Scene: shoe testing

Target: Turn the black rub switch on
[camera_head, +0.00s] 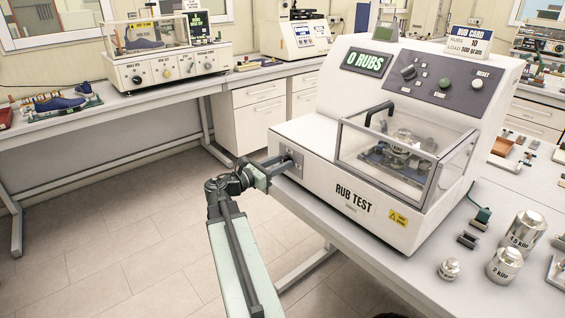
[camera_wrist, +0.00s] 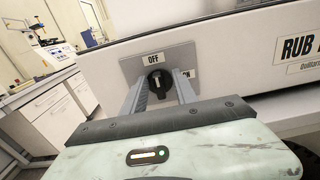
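The black rub switch (camera_wrist: 158,83) is a round knob on a grey plate (camera_wrist: 130,68) on the side of the white rub test machine (camera_head: 310,130). An OFF label (camera_wrist: 153,58) is above the knob and an ON label (camera_wrist: 188,73) is to its right. The knob's pale mark points up, towards OFF. My gripper (camera_wrist: 160,86) is open, with one finger on each side of the knob and visible gaps between. In the head view my gripper (camera_head: 268,170) reaches the plate (camera_head: 291,160); the knob is hidden there.
A clear cover (camera_head: 400,155) encloses the machine's front. Its display reads 0 RUBS (camera_head: 367,62). Metal weights (camera_head: 505,263) stand on the bench at the lower right. Open floor (camera_head: 130,220) lies left of my arm.

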